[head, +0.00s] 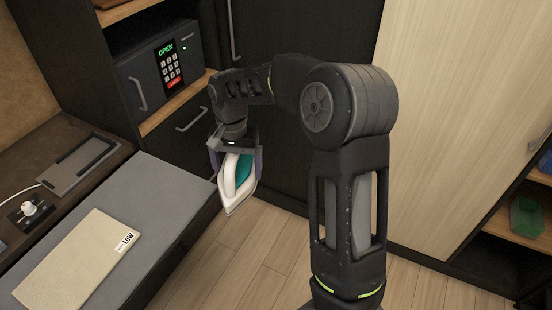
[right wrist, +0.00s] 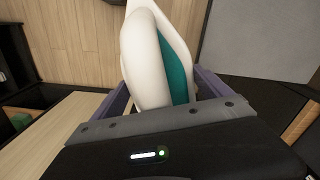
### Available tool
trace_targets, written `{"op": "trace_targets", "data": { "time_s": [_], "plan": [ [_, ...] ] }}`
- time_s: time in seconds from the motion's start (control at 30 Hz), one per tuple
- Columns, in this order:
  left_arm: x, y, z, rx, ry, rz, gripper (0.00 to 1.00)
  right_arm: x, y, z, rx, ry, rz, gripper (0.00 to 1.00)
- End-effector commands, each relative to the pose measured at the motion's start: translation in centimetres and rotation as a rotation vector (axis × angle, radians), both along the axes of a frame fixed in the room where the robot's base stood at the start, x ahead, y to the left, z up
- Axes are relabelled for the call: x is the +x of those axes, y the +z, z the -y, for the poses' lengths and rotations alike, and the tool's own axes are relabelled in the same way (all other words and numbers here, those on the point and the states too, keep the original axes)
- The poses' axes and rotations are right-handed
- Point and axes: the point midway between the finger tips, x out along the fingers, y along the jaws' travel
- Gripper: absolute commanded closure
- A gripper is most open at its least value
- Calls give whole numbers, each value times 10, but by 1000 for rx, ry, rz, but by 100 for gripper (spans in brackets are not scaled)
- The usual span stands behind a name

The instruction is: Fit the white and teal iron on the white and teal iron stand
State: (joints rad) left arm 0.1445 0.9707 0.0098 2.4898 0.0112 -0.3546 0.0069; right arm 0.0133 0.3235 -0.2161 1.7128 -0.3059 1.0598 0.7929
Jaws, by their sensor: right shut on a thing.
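The white and teal iron (head: 238,182) hangs in my right gripper (head: 236,165), over the floor just right of the grey-topped bench. The gripper is shut on it, with one finger on each side, and the iron's pointed end is down in the head view. In the right wrist view, the iron (right wrist: 150,60) stands out between the purple fingers, its teal part on the right. A flat dark grey holder (head: 82,162) with a raised bar lies on the brown counter at the left; it looks like the iron stand and is empty. My left gripper is out of view.
A beige board (head: 75,262) with a white label lies on the grey bench top (head: 150,190). A white plug with a cord (head: 29,208) sits on the counter. A safe (head: 160,65) reading OPEN is on a shelf behind. Dark cabinet doors stand close behind my right gripper.

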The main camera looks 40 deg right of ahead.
Motion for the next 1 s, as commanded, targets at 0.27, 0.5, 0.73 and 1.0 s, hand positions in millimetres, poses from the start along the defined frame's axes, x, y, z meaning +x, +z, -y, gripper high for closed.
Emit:
{"op": "trace_targets", "data": {
  "time_s": [0.27, 0.5, 0.73, 1.0],
  "plan": [
    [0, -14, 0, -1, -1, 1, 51, 26, -17, -96, -4, 603, 8, 85],
    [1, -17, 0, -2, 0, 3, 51, 30, -22, -132, -7, 842, 9, 85],
    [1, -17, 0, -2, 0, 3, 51, 30, -22, -136, -8, 869, 10, 85],
    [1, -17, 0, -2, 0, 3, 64, 30, -22, -136, -8, 866, 10, 85]
  ]
}}
